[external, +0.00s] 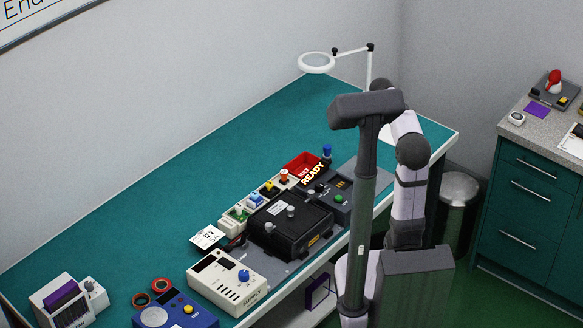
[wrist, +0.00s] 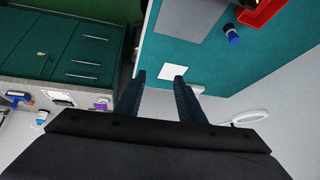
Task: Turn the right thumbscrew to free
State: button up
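A black box-shaped fixture (external: 292,240) sits on the teal bench in the external view. Two small grey knobs stand on its top, a right one (external: 291,210) and a left one (external: 268,227). They look like thumbscrews, but are too small to read their turn position. In the wrist view my gripper (wrist: 161,76) has its two dark fingers well apart, with nothing between them. It points over the bench end, far from the fixture. The fixture is outside the wrist view. In the external view my arm stands folded, right of the fixture, with the fingers hidden.
A panel with READY lettering (external: 313,174) and a red bin (external: 299,161) stand behind the fixture. A cream instrument (external: 227,283) and blue meter (external: 178,312) are at front left. A ring magnifier (external: 317,63) stands at the back.

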jog(key=w+a+r+m+p, duration=0.1)
jog(key=a+r+p, duration=0.4)
jog(key=g+y+p, duration=0.2)
jog(key=g+y, duration=0.1)
jog(key=g, duration=0.3)
send_over(311, 191)
jog(key=shift+m, duration=0.3)
notch_tip(311, 191, down, 14)
jog(key=shift+d+r, duration=0.1)
jog(key=shift+r, duration=0.05)
jog(key=shift+s+f, duration=0.1)
jog(key=shift+f, duration=0.1)
jog(key=shift+f+p, duration=1.1)
jog(key=shift+f, duration=2.5)
grip_shut()
